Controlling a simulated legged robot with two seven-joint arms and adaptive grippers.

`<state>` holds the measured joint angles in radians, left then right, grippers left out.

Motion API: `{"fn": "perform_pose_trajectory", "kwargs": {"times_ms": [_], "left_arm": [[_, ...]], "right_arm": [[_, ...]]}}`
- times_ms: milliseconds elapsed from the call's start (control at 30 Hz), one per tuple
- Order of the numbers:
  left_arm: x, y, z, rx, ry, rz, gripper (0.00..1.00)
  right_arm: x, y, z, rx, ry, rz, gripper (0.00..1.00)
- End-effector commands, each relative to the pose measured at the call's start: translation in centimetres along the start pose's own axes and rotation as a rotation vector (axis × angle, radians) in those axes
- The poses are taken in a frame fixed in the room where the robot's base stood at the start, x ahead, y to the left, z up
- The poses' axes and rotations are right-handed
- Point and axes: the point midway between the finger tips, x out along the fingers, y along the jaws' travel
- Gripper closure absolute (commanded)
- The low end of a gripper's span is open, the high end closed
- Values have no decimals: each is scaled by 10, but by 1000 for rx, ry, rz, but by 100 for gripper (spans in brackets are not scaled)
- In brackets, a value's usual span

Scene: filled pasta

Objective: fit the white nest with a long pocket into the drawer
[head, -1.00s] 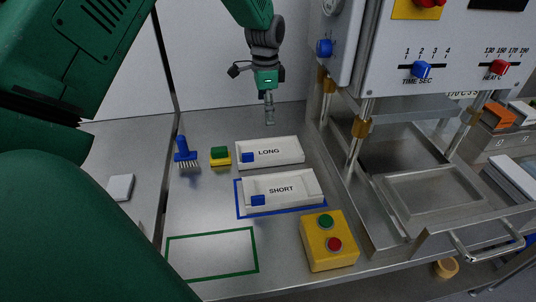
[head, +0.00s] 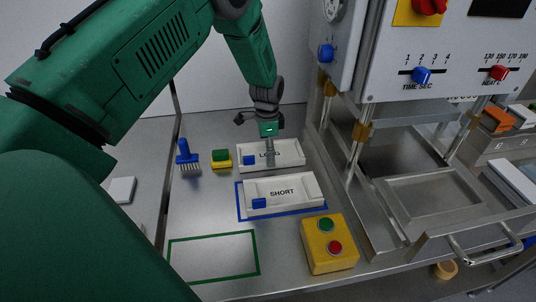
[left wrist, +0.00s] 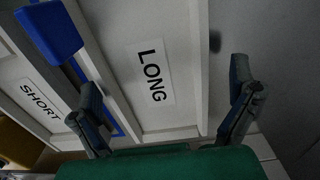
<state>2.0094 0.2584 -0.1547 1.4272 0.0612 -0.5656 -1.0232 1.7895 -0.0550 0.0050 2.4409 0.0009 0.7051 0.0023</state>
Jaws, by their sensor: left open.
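The white nest labelled LONG (head: 292,160) lies on the steel table near the wall, with a blue block at its left end. My left gripper (head: 269,160) is open and points down over the middle of this nest, covering part of its label. In the left wrist view, the LONG nest (left wrist: 187,60) lies between the two spread fingers (left wrist: 165,90); contact cannot be told. The steel drawer (head: 398,236) is at the right, pulled out below the machine, with a handle at its front. My right gripper is not in view.
The white SHORT nest (head: 300,190) lies in front, inside a blue outline. A yellow button box (head: 318,258), a blue brush (head: 186,155) and a green-yellow block (head: 221,158) are nearby. The green outline (head: 258,250) encloses bare table. Machine posts (head: 356,150) stand beside the drawer.

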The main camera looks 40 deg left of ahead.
Motion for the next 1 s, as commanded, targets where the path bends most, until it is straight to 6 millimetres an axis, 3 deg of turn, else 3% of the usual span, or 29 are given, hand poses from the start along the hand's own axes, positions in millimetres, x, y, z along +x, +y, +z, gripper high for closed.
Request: {"fn": "perform_pose_trajectory", "kwargs": {"times_ms": [267,300,433,767,1000], "left_arm": [[4,3,-2,2,-1,-4,0],[4,2,-2,2,-1,-4,4],[5,0,0,1,1,-1,47],[4,0,0,1,0,1,47],[-37,0,-1,2,4,-3,47]], "right_arm": [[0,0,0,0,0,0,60],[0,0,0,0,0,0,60],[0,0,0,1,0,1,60],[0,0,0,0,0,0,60],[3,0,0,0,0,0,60]]}}
